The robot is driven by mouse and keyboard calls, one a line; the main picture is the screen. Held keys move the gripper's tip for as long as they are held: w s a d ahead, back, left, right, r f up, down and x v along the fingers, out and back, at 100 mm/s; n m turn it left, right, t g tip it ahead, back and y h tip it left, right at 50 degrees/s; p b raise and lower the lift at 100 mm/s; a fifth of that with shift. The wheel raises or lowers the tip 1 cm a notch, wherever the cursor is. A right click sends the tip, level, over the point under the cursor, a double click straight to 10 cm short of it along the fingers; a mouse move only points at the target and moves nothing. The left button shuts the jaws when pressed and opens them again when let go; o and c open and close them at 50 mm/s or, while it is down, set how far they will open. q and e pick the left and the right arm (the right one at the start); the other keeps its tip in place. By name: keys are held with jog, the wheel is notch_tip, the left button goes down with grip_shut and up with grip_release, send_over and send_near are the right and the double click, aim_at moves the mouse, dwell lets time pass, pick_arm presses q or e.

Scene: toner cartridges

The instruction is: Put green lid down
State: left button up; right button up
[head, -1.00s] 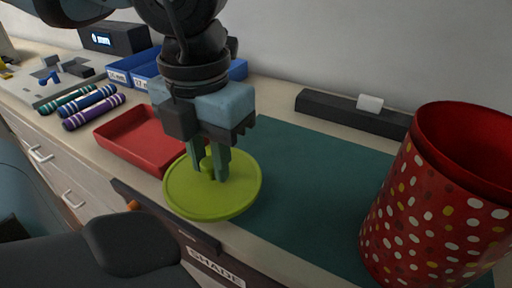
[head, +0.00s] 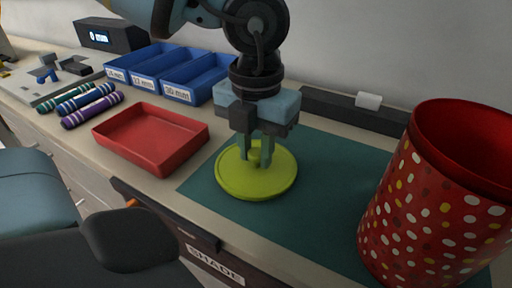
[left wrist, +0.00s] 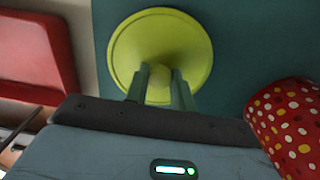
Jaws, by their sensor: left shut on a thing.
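The green lid (head: 275,185) is a round yellow-green disc with a raised rim and a knob in its middle. My left gripper (head: 260,161) is shut on the knob from above. The lid lies over the left part of the dark green mat (head: 325,215); I cannot tell whether it touches the mat. In the left wrist view the lid (left wrist: 190,50) sits between and beyond the two fingers (left wrist: 160,88). My right gripper is not in view.
A red tray (head: 150,165) stands left of the mat. A red spotted container (head: 425,220) stands at the right. A black bar (head: 330,108) lies along the wall. The mat between lid and container is clear.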

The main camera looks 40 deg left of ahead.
pick_arm(q)
jog(key=shift+f, duration=0.25)
jog(key=shift+f, duration=0.15)
jog(key=o, duration=1)
